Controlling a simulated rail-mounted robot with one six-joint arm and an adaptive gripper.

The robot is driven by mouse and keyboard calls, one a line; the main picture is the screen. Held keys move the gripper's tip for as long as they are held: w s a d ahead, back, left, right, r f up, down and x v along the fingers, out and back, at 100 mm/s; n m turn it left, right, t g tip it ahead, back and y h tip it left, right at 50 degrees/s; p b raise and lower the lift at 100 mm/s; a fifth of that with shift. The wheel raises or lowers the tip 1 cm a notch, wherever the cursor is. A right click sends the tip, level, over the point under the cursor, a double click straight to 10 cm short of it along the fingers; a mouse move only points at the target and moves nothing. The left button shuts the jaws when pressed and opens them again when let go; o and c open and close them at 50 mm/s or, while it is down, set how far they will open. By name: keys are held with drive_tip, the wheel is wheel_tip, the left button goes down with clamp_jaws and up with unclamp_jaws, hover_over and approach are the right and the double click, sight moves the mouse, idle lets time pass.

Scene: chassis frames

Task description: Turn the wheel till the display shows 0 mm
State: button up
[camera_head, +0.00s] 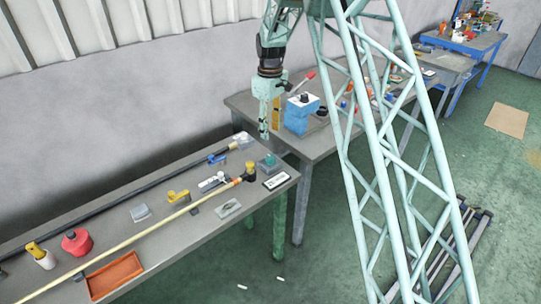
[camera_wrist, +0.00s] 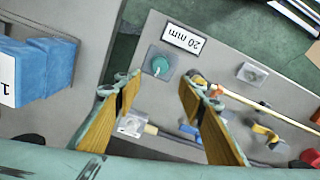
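The wheel (camera_wrist: 161,66) is a small teal knob on a grey square plate, beyond my fingertips in the wrist view. In the head view the wheel (camera_head: 270,161) sits near the right end of the front bench. The display (camera_wrist: 183,40) is a white plate beside it, reading 20 mm upside down in the wrist view; the display (camera_head: 276,180) also shows in the head view. My gripper (camera_wrist: 160,86) is open and empty, its fingers apart on either side of the wheel in the picture. In the head view my gripper (camera_head: 265,135) hangs above the bench, apart from the wheel.
A yellow rod (camera_head: 130,238) runs along the bench (camera_head: 180,226) to a fitting near the wheel. A dark rod (camera_head: 105,203) lies behind it. A blue box (camera_head: 296,120) stands on the adjacent table. An orange tray (camera_head: 115,274) and red container (camera_head: 77,242) are at the left.

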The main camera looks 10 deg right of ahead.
sight(270, 156)
drive_tip(key=shift+f, duration=0.2)
drive_tip(key=shift+f+b, duration=0.4)
drive_tip(key=shift+f, duration=6.3)
drive_tip(key=c, duration=0.9)
